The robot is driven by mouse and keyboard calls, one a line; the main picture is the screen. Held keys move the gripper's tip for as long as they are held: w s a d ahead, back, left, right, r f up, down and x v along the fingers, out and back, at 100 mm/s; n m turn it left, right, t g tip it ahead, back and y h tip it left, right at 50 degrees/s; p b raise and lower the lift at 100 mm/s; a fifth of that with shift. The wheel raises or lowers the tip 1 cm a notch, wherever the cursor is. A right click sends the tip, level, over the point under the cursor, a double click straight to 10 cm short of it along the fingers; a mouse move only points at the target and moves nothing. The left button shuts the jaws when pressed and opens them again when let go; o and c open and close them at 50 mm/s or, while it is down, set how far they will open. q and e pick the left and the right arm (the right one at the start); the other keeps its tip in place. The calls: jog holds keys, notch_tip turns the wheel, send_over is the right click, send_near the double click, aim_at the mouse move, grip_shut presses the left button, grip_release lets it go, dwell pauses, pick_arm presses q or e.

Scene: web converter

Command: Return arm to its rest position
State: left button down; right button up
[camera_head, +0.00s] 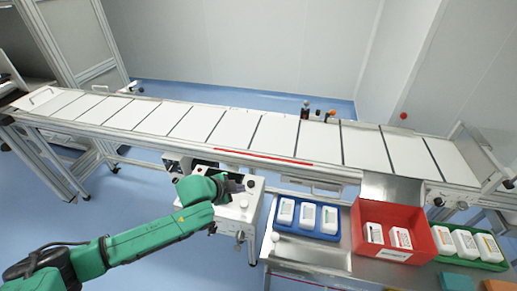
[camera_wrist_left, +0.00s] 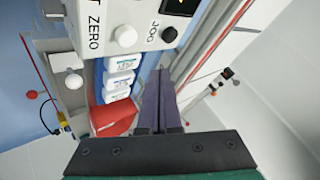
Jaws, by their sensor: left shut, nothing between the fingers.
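My left arm (camera_head: 155,236) is green and reaches in from the lower left in the head view. Its gripper (camera_head: 240,186) is over the white control box (camera_head: 241,213) in front of the conveyor. In the left wrist view the gripper's two dark fingers (camera_wrist_left: 159,102) are together with nothing between them. The control panel (camera_wrist_left: 122,15) with the words ZERO and JOG and a white knob (camera_wrist_left: 124,36) is close beyond the fingertips; I cannot tell whether they touch it. My right gripper is not in view.
A long conveyor with white panels (camera_head: 275,135) runs behind the box. To the right, a steel table (camera_head: 340,262) holds a blue tray (camera_head: 310,233), a red bin (camera_head: 420,228) and a green tray (camera_head: 480,264) with white bottles. Blue floor is open at left.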

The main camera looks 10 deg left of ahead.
pick_arm(q)
jog(key=s+d+n+g, duration=0.1)
jog(key=s+d+n, duration=0.35)
jog(key=s, duration=0.35)
jog(key=s+a+f+n+g+y, duration=0.2)
jog(key=s+a+n+g+y, duration=0.2)
jog(key=s+a+n, duration=0.7)
jog(key=s+a+f+m+g, duration=0.15)
jog(key=s+f, duration=0.25)
jog(key=f, duration=0.9)
jog(key=s+a+f+m+t, duration=0.1)
jog(key=s+f+m, duration=0.15)
jog(key=f, duration=1.05)
jog(key=s+a+f+g+b, duration=0.1)
jog(key=s+a+f, duration=0.1)
jog(key=s+f, duration=1.1)
jog(key=s, duration=0.3)
jog(key=shift+s+f+n+g, duration=0.25)
jog(key=shift+n+g, duration=0.1)
jog(key=shift+a, duration=0.1)
